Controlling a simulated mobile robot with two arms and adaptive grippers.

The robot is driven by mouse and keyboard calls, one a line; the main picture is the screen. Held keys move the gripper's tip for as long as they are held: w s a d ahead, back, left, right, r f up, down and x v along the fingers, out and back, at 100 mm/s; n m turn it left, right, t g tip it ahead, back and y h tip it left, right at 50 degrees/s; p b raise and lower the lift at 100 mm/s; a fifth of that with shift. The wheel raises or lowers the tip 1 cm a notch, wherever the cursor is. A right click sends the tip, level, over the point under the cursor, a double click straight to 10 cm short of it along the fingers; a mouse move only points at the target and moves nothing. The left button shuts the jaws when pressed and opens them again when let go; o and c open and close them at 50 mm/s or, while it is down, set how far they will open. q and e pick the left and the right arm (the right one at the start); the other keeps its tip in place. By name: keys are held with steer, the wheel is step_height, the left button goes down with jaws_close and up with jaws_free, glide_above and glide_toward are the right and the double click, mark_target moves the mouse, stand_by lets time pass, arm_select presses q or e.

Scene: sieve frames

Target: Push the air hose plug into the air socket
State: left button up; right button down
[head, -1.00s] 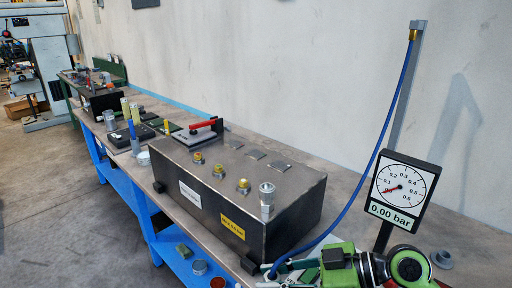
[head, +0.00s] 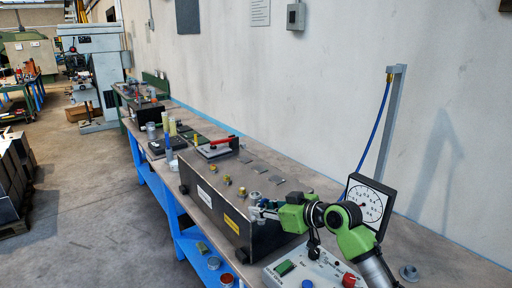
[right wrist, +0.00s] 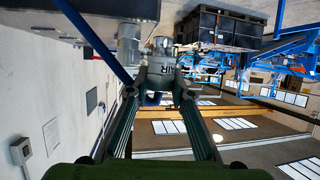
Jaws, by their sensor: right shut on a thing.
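My right gripper (head: 259,212) reaches in from the right and is level with the silver air socket (head: 254,197) at the right end of the dark metal box. In the right wrist view, which looks upside down, the gripper (right wrist: 158,92) is shut on the air hose plug (right wrist: 154,99), mostly hidden between the fingers. A grey metal body marked AIR (right wrist: 163,73) lies in line with the plug; I cannot tell whether a gap is left. The blue air hose (right wrist: 85,37) runs off to the upper left. My left gripper is not in view.
The dark box (head: 216,215) stands on the long bench and carries several brass fittings. A gauge (head: 367,203) stands behind my right arm, partly hidden. A control panel (head: 318,270) with a red knob is in front. The hose hangs from a grey post (head: 388,125).

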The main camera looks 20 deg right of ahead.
steer(key=shift+w+d+r+m+t+h+p, duration=0.8)
steer(key=shift+w+r+p, duration=1.1)
steer(key=shift+w+r, duration=3)
steer(key=f+b, duration=0.1)
steer(key=f, duration=0.2)
steer(key=f+b, duration=0.1)
steer(key=shift+s+a+f+b, duration=0.2)
steer(key=shift+a+f+b, duration=0.05)
steer(key=shift+f+b, duration=0.1)
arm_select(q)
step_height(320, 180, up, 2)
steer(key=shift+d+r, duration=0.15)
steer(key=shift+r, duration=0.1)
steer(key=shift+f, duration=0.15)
arm_select(e)
steer(key=shift+f, duration=0.3)
